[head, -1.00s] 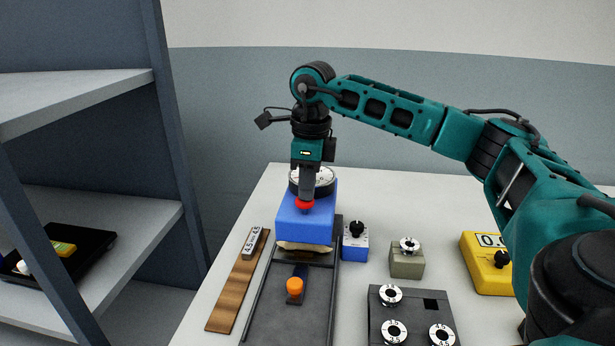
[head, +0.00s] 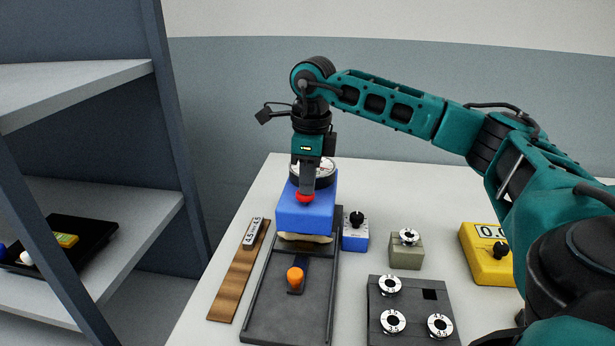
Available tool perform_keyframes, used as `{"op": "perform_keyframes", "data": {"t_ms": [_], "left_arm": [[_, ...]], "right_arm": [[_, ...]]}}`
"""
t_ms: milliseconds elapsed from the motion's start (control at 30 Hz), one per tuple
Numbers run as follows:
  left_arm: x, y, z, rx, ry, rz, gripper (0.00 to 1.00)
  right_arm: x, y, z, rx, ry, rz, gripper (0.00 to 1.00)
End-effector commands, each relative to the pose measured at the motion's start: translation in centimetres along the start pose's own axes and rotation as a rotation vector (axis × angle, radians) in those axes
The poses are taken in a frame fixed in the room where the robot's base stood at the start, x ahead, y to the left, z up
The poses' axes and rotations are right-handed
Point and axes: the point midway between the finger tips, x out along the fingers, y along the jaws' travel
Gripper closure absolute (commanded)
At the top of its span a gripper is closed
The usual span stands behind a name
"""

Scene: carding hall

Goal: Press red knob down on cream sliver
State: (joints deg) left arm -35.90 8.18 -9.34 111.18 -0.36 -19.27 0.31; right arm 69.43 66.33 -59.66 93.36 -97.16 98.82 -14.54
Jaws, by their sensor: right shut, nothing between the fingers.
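The red knob (head: 305,197) sits on top of the blue block (head: 306,218). My right gripper (head: 306,191) points straight down with its fingers shut and empty, and its tips are at the top of the knob, apparently touching it. The cream sliver (head: 305,238) lies under the blue block, and only its front edge shows. The block and sliver are at the far part of a dark grey tray (head: 262,310). A round white dial (head: 328,170) behind the fingers is partly hidden. My left gripper is out of view.
An orange knob (head: 295,275) stands on the tray in front of the block. A wooden strip (head: 235,290) lies left; a small blue box (head: 355,237), grey-green box (head: 405,257), dark weight plate (head: 410,305) and yellow meter (head: 484,262) stand right. Shelves (head: 90,200) rise at the left.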

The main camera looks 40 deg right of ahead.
Motion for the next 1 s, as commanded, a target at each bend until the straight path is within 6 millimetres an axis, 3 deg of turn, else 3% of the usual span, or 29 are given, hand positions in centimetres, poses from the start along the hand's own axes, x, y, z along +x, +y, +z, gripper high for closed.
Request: {"op": "perform_keyframes", "data": {"t_ms": [133, 500, 700, 1000], "left_arm": [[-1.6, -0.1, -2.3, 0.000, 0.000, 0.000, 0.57], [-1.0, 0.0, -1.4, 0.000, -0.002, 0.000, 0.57], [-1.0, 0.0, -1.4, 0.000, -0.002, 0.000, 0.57], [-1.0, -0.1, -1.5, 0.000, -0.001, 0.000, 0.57]], "right_arm": [[-4.3, -0.1, 0.0, 0.002, -0.010, -0.009, 1.00], [-11.7, -0.2, 0.1, 0.002, -0.014, -0.012, 1.00], [-13.2, -0.1, 0.0, 0.002, -0.012, -0.011, 1.00], [-13.4, -0.1, 0.0, 0.003, -0.011, -0.011, 1.00]]}}
